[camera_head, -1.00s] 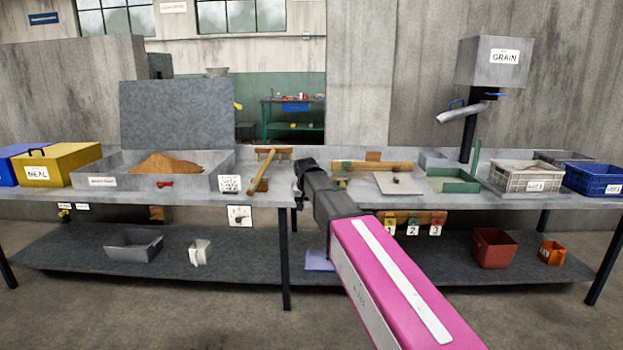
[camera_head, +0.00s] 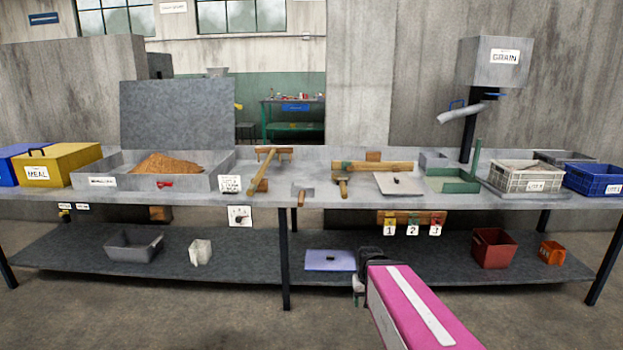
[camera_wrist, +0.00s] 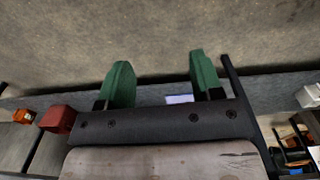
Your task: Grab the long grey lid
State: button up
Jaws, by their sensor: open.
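A long, flat, pale blue-grey lid (camera_head: 330,260) with a small dark handle lies on the lower shelf, right of the middle leg. It also shows in the wrist view (camera_wrist: 180,99) as a small pale strip between my fingers, partly hidden by the right one. A squarer light grey lid (camera_head: 399,183) with a dark knob lies on the tabletop. My gripper (camera_head: 358,288) is low in front of the shelf, just right of and nearer than the long lid. In the wrist view its green fingers (camera_wrist: 160,60) are spread apart with nothing between them.
The tabletop edge (camera_head: 340,200) overhangs the lower shelf (camera_head: 262,262). A table leg (camera_head: 284,262) stands left of the long lid. A red bin (camera_head: 494,248) and an orange box (camera_head: 551,253) are to the right. A grey tray (camera_head: 134,246) is at the left.

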aim_at(389, 184)
jog(key=i+l, duration=0.15)
jog(key=l, duration=0.2)
jog(key=i+l, duration=0.15)
jog(key=l, duration=0.2)
jog(key=i+l, duration=0.2)
jog(key=l, duration=0.15)
